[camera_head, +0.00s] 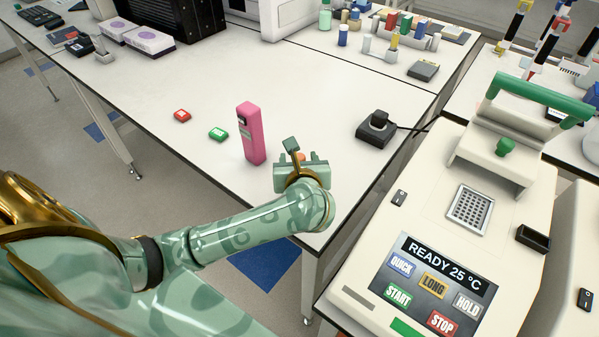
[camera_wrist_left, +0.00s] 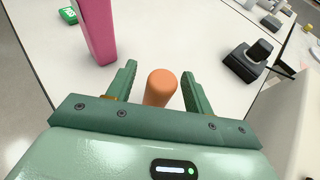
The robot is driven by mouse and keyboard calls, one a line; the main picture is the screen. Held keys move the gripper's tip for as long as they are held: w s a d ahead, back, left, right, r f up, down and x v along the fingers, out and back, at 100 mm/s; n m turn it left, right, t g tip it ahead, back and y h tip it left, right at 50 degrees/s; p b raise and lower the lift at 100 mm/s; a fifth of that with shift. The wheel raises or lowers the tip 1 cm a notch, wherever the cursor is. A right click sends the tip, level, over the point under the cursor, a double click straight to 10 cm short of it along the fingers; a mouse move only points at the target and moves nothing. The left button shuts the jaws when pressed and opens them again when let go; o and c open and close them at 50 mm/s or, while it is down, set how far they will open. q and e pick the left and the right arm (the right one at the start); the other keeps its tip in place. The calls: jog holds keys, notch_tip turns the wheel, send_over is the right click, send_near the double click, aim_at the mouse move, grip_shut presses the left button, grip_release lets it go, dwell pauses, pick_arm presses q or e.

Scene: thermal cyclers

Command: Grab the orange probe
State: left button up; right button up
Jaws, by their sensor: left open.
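The orange probe (camera_wrist_left: 160,86) stands between the two green fingers of my left gripper (camera_wrist_left: 159,70) in the left wrist view. Its rounded top shows, and its lower part is hidden behind the gripper body. Gaps show between the probe and both fingers. In the head view only a small bit of the orange probe (camera_head: 300,157) shows behind my left gripper (camera_head: 303,163), near the table's right edge. The left gripper is open. My right gripper is not in view.
A tall pink block (camera_head: 251,134) stands just left of the gripper. A red button box (camera_head: 182,116) and a green one (camera_head: 218,134) lie further left. A black device (camera_head: 376,129) sits to the right. A thermal cycler (camera_head: 500,200) stands on the right bench.

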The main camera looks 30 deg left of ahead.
pick_arm(q)
jog(key=shift+w+a+f, duration=0.3)
jog(key=shift+w+a, duration=0.1)
jog(key=shift+w, duration=0.1)
jog(key=c, duration=1.1)
jog(key=shift+r, duration=0.1)
